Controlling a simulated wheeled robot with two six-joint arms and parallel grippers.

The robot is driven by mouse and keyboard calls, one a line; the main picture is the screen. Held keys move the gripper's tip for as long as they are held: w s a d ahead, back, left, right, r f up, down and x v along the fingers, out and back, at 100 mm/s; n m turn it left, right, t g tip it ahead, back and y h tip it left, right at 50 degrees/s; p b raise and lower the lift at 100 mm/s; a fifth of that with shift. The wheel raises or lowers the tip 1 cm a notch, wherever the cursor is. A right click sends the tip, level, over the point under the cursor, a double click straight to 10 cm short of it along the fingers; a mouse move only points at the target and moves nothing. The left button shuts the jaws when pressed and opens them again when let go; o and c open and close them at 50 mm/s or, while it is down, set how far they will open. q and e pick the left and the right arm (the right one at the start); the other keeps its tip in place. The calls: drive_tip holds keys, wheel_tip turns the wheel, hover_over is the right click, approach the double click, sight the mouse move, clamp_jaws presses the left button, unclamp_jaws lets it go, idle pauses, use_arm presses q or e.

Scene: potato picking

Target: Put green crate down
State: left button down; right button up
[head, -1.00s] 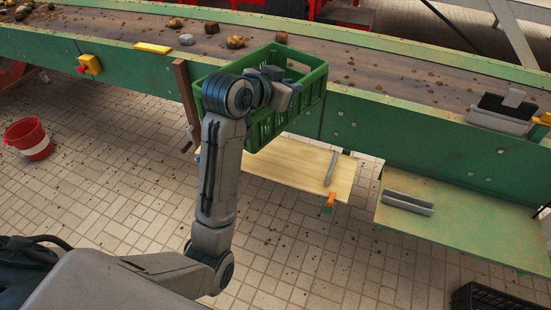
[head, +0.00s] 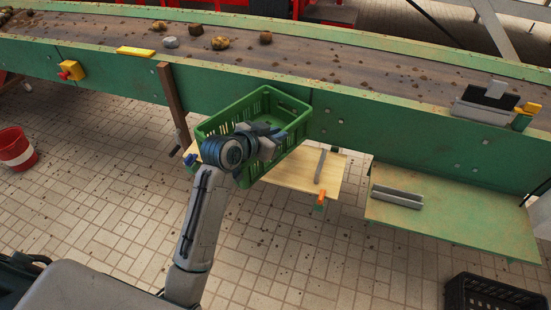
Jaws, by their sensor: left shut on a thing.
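The green crate (head: 275,94) is in the middle of the head view, tilted and seen from above; its visible inside looks empty. My left gripper (head: 268,146) is shut on the crate at its near wall, and my arm hides part of that side. The crate is in front of the green conveyor side, over the left part of a wooden shelf board (head: 301,176). I cannot tell whether its bottom touches the board. My right gripper is not in view.
The conveyor belt (head: 340,68) carries several potatoes and clods. A wooden post (head: 172,103) stands left of the crate. A metal bar (head: 320,166) lies on the board. A green shelf (head: 440,220) is to the right, and a black crate (head: 497,285) is at lower right.

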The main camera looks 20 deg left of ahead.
sight(246, 173)
use_arm(q)
wheel_tip(246, 173, down, 10)
drive_tip(key=shift+r, duration=0.25)
drive_tip(key=c, duration=1.4)
unclamp_jaws()
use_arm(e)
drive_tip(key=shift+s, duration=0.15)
use_arm(q)
drive_tip(key=v, duration=1.1)
drive_tip(key=shift+s+a+b, duration=0.15)
drive_tip(key=shift+s+b, duration=0.15)
drive_tip(key=shift+b, duration=0.05)
drive_tip(key=shift+s+r, duration=0.1)
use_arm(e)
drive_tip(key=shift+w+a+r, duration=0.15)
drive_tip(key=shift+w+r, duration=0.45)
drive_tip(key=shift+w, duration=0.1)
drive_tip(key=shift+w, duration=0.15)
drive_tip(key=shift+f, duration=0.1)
